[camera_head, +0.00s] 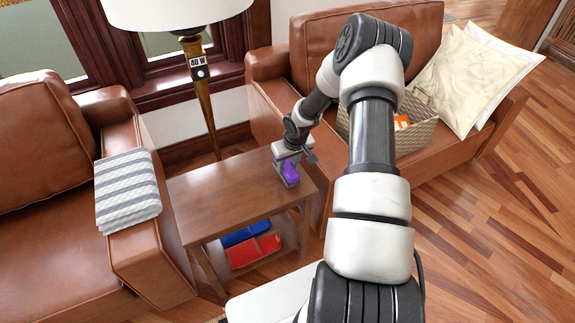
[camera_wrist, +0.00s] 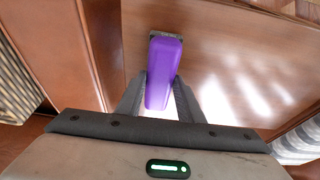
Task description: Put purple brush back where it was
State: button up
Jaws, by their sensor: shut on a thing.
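The purple brush (camera_head: 290,172) is held in my gripper (camera_head: 287,178), over the far right part of the wooden side table (camera_head: 215,200). In the wrist view the brush (camera_wrist: 163,72) lies lengthwise between my two gripper fingers (camera_wrist: 160,98), with a dark strip at its far end. The fingers are shut on its sides. I cannot tell whether the brush touches the tabletop. The spot where it was before is not marked in these views.
A floor lamp (camera_head: 198,75) stands behind the table. Leather armchairs flank it; a striped folded cloth (camera_head: 127,188) lies on the left armrest. A basket (camera_head: 408,132) and pillows (camera_head: 462,80) sit on the right seat. Red (camera_head: 254,250) and blue items lie on the lower shelf. The tabletop is otherwise clear.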

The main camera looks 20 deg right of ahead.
jog(key=shift+f, duration=0.1)
jog(key=o, duration=1)
jog(key=shift+s+r, duration=0.1)
jog(key=shift+r, duration=0.6)
jog(key=p+v, duration=0.2)
jog(key=v, duration=0.9)
jog(key=shift+s+p, duration=0.1)
jog(key=shift+p, duration=0.2)
